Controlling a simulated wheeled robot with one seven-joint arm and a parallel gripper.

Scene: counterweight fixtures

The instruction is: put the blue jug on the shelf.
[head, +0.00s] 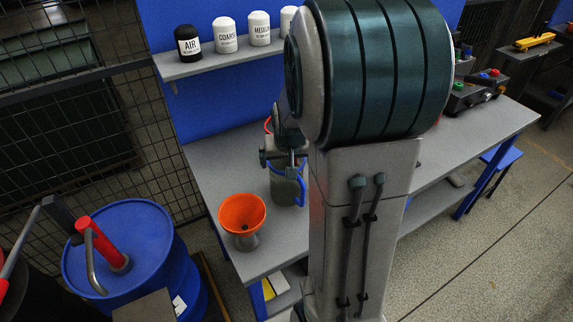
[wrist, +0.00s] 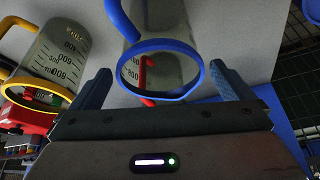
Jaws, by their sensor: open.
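The blue jug, a clear grey vessel with a blue rim and handle, stands on the table (head: 225,165), partly hidden by my gripper in the head view (head: 286,190). In the wrist view the jug (wrist: 160,72) shows its blue rim between my two fingers. My gripper (head: 284,152) is open above the jug; its fingers also show in the wrist view (wrist: 160,88), one on each side of the rim. I cannot tell whether they touch it. The grey shelf (head: 215,65) is fixed to the blue back panel, above the table.
Black "AIR" (head: 188,43) and several white bottles stand along the shelf. An orange funnel (head: 242,213) stands left of the jug. A yellow-rimmed measuring jug (wrist: 50,65) is beside the blue one. A blue drum (head: 120,250) stands left of the table. My arm hides the table's middle.

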